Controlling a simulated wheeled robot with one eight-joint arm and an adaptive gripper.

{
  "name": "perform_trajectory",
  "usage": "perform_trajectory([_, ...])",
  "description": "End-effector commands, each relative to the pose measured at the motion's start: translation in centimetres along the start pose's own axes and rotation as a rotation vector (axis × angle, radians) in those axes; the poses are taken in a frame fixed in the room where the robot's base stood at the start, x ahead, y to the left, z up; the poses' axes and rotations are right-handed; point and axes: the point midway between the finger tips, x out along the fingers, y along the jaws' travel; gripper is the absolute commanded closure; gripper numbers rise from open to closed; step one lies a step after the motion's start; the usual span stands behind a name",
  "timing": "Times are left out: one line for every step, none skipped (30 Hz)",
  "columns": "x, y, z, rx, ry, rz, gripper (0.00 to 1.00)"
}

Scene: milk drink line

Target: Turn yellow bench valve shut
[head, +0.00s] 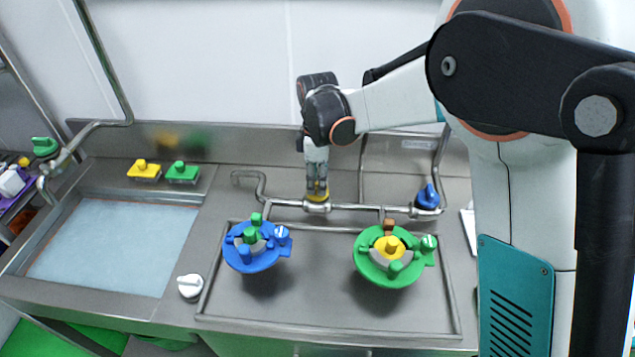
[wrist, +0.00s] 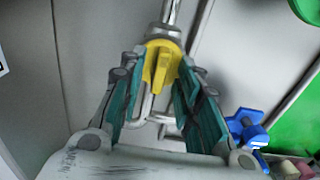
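The yellow bench valve (head: 317,196) sits on the pipe along the back of the bench. In the head view my gripper (head: 317,180) points down right over it and hides most of its handle. In the wrist view the yellow valve (wrist: 162,66) lies between the two teal-padded fingers of my gripper (wrist: 163,62). Its raised handle bar runs roughly up and down that picture, about in line with the pipe piece above it. A gap shows between the handle and each finger, so the gripper is open around it, not clamped.
A blue valve (head: 427,198) is on the same pipe to the right. A blue round fitting (head: 240,262) and a green one (head: 364,270) stand in front over the tray. Yellow (head: 144,171) and green (head: 183,173) blocks sit by the sink (head: 110,245) at left.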

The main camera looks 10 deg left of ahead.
Motion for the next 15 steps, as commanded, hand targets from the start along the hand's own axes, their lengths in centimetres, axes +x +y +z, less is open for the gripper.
perform_trajectory([0.26, 0.02, -0.01, 0.000, 0.000, 0.000, 0.69])
perform_trajectory([0.33, 0.02, -0.01, 0.000, 0.000, 0.000, 0.69])
perform_trajectory([0.38, 0.02, -0.01, 0.000, 0.000, 0.000, 0.69])
perform_trajectory([0.40, 0.02, -0.01, 0.000, 0.000, 0.000, 0.69])
perform_trajectory([0.41, 0.02, -0.01, 0.000, 0.000, 0.000, 0.69])
perform_trajectory([0.40, 0.02, 0.00, 0.000, 0.000, 0.000, 0.69])
perform_trajectory([0.39, 0.01, 0.00, 0.000, 0.000, 0.000, 0.69])
perform_trajectory([0.39, 0.01, 0.00, 0.000, 0.000, 0.000, 0.69])
perform_trajectory([0.38, 0.01, -0.01, 0.000, 0.000, 0.000, 0.69])
perform_trajectory([0.38, 0.01, -0.01, 0.000, 0.000, 0.000, 0.69])
perform_trajectory([0.38, 0.01, -0.01, 0.000, 0.000, 0.000, 0.74])
perform_trajectory([0.37, 0.01, -0.01, 0.000, 0.000, 0.000, 0.83])
perform_trajectory([0.37, 0.01, 0.00, 0.000, 0.000, 0.000, 0.90])
perform_trajectory([0.37, 0.01, 0.00, 0.000, 0.000, 0.000, 0.96])
perform_trajectory([0.37, 0.01, 0.00, 0.000, 0.000, 0.000, 1.00])
